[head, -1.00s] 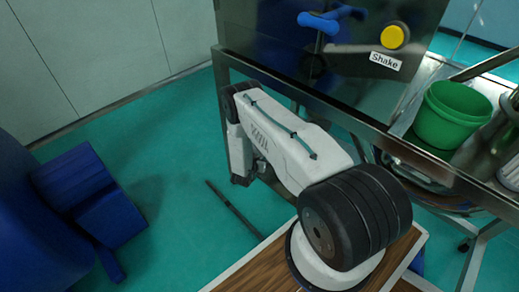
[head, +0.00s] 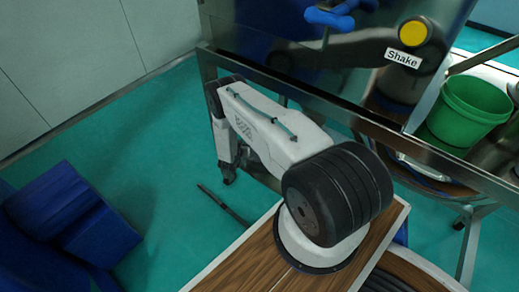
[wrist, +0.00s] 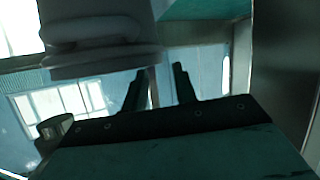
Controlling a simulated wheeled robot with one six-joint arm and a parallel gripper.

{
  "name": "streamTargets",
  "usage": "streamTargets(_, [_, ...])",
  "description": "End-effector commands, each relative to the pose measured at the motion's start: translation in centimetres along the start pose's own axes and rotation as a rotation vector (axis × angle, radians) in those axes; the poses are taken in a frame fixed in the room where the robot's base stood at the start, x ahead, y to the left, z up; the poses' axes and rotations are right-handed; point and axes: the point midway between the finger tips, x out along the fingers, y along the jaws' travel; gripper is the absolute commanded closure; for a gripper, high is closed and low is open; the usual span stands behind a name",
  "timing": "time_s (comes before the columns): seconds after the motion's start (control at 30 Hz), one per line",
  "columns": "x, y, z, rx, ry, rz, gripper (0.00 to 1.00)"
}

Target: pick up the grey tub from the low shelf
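I cannot clearly make out the grey tub in the head view. A pale grey rounded body (wrist: 100,35) with a stepped rim fills the upper left of the wrist view; I cannot tell whether it is the tub. My gripper (wrist: 159,85) shows in the wrist view with its two dark fingers apart. Nothing is visibly held between them; a thin pale upright shows in the gap behind. In the head view my white arm reaches left and bends down beside the steel frame, and its gripper end is not clear there.
A green tub (head: 465,112) stands on the steel frame (head: 340,110) at right. Blue objects (head: 65,220) stand at left.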

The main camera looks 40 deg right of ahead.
Motion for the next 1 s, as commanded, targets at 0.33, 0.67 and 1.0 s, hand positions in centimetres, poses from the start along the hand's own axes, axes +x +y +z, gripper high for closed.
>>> streamTargets(0.33, [3.4, 0.2, 0.2, 0.0, -0.001, 0.002, 0.72])
streamTargets(0.67, [3.4, 0.3, 0.1, 0.001, -0.001, 0.004, 1.0])
streamTargets(1.0, [3.4, 0.3, 0.1, 0.001, -0.001, 0.004, 1.0])
